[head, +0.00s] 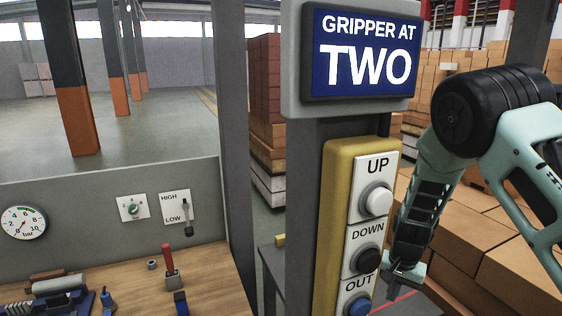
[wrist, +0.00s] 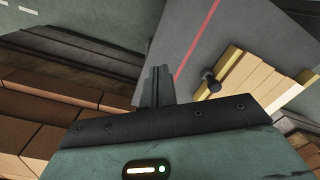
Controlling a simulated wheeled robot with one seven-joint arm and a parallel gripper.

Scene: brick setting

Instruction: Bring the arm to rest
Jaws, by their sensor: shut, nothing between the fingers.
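My arm comes in from the right in the head view, bent at a black joint and pointing down. My gripper (head: 398,268) is at its lower end, close to the right side of the yellow control box, near the DOWN and OUT buttons. In the wrist view my gripper (wrist: 158,72) shows its two fingers together, with nothing between them. The control box (head: 330,215) carries a white UP button (head: 377,201), a black DOWN button (head: 367,261) and a blue OUT button (head: 358,303). I cannot tell whether the gripper touches the box.
A sign (head: 362,52) above the box reads "GRIPPER AT TWO". Stacked boxes (head: 490,245) stand behind the arm. A wooden bench (head: 130,275) with tools is at lower left, below a panel with a gauge (head: 24,223) and a HIGH/LOW lever (head: 186,215).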

